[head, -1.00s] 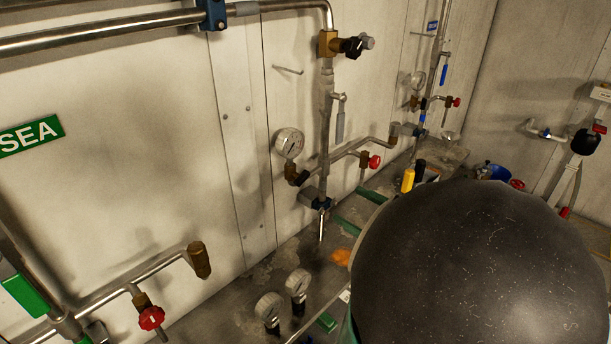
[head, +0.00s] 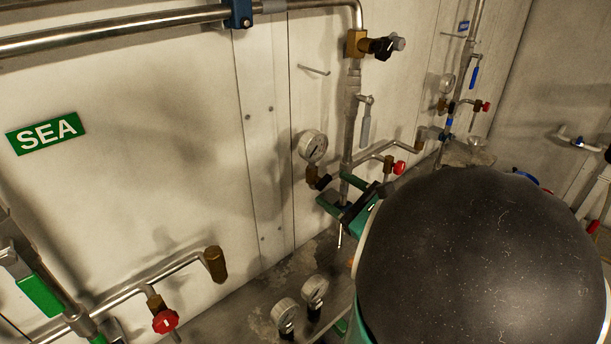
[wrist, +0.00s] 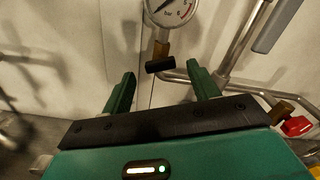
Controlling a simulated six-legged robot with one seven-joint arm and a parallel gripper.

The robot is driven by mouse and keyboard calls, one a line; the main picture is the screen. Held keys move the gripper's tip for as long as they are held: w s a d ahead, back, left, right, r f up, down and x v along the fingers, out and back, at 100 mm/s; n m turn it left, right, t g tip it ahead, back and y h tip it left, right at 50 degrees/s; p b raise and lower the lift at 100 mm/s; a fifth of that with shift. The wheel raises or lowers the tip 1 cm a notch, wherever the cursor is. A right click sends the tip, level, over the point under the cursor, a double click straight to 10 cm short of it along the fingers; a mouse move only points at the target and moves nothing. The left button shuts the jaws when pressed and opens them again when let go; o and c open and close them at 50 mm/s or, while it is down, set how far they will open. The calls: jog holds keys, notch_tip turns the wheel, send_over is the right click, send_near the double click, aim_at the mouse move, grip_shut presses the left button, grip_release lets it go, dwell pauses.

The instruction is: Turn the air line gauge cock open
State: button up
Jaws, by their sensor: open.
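A round pressure gauge (head: 312,146) stands on a brass cock (head: 312,175) with a short black handle (head: 323,182), left of a vertical steel pipe. No label shows that names its line. The wrist view shows the gauge (wrist: 171,8) at the top, with the brass body (wrist: 161,48) and the black handle (wrist: 160,66) under it. The handle lies crosswise to the brass body. My gripper (wrist: 162,76) is open, its two green fingers on either side of the handle in that view, with no contact visible. In the head view my gripper (head: 337,193) is just below and right of the handle.
A red-handled valve (head: 399,168) and a grey lever (head: 366,125) are right of the gauge. A black-knobbed brass valve (head: 382,47) is above. A green SEA sign (head: 46,134) is on the left wall.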

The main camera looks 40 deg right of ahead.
aim_at(326, 184)
jog(key=shift+w, duration=1.55)
jog(key=c, duration=1)
jog(key=shift+n, duration=0.4)
jog(key=n, duration=1.2)
jog(key=shift+n, duration=0.3)
jog(key=o, duration=1)
